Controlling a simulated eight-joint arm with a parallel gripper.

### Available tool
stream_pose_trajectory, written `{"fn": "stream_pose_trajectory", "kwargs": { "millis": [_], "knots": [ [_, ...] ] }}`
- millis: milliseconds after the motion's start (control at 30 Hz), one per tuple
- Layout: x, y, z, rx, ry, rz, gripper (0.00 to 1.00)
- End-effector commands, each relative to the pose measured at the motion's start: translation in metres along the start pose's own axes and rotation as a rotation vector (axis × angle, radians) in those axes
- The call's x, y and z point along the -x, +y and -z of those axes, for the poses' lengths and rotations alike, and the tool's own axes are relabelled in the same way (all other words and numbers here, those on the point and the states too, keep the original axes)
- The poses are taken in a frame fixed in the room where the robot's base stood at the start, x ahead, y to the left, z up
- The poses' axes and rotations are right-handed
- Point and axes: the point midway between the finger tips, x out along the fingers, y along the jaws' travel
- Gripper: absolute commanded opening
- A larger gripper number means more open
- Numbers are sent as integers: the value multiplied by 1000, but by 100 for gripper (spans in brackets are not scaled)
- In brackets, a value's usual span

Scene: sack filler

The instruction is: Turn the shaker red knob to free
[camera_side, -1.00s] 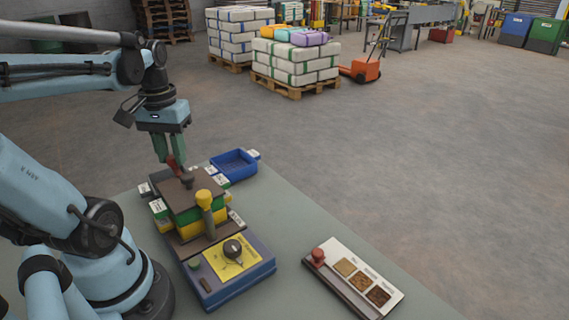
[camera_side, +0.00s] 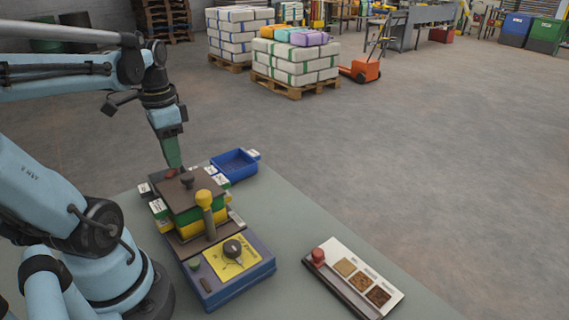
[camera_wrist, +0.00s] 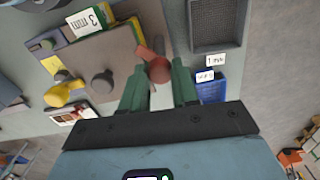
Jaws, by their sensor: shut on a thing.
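The shaker (camera_side: 195,205) is a stack of green and yellow layers under a brown lid, standing on the table. The red knob (camera_side: 171,174) is at the lid's far-left corner, partly hidden by my gripper (camera_side: 176,165). In the wrist view the red knob (camera_wrist: 158,70), with a flat red lever pointing up and left, sits between the two green fingers of my gripper (camera_wrist: 160,76). My gripper is shut on the knob from above. I cannot read any marking for free beside it.
A dark knob (camera_side: 187,181) stands on the lid and a yellow-topped lever (camera_side: 205,200) in front. A control box (camera_side: 230,275) with a black dial is nearest. A blue bin (camera_side: 234,166) stands behind right; a sample board (camera_side: 352,275) lies right, with bare table between.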

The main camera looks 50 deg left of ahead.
Motion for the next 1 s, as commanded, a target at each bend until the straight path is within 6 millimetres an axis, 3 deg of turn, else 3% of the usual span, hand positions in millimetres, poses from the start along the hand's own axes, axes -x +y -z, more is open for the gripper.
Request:
{"fn": "stream_pose_trajectory", "kwargs": {
  "millis": [600,1000],
  "knots": [
    [-1,0,0,-537,2,2,0],
    [-1,0,0,-697,2,2,0]
  ]
}}
